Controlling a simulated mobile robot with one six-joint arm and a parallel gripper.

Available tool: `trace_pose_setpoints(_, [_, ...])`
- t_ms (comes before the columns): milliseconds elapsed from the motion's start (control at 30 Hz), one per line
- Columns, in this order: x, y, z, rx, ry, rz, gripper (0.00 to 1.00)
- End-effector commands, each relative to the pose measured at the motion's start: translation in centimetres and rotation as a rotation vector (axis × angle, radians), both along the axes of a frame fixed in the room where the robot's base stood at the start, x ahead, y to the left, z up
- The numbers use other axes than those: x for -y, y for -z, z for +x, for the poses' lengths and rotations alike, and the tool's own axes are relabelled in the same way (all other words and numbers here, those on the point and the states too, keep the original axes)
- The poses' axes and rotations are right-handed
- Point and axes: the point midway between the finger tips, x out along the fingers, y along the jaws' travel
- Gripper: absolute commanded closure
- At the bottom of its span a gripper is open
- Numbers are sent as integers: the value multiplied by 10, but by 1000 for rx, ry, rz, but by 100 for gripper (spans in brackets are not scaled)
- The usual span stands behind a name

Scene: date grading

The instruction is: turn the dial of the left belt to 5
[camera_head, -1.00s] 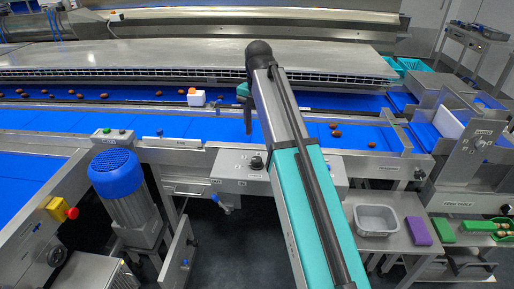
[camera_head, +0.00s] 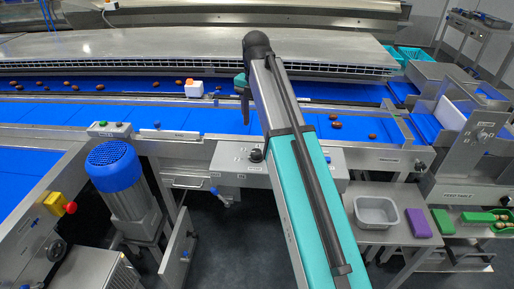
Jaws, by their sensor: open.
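A black dial (camera_head: 256,155) sits on the front of a grey control box (camera_head: 232,160) below the blue belts. Its pointer and scale are too small to read. Another small knob (camera_head: 327,159) shows at the right end of the box, just right of my arm, which hides the panel between them. I cannot tell from any label which dial belongs to the left belt. My gripper (camera_head: 246,112) hangs at the end of my arm, above the belt and higher in the picture than the dial. It is small and dark, apart from the dial, and holds nothing that I can see.
Dates (camera_head: 336,125) lie on the blue belts. A white box with an orange top (camera_head: 194,90) stands behind. A blue motor (camera_head: 115,167) and a red stop button (camera_head: 71,208) are left. A grey tub (camera_head: 376,212) and purple block (camera_head: 418,223) sit on the right table.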

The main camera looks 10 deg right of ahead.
Motion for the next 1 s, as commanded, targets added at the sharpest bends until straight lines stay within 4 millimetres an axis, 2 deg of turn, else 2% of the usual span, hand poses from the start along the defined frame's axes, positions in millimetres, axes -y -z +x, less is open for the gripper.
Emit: trace_pose_setpoints(1000, [2,108,-1,-1,3,0,51])
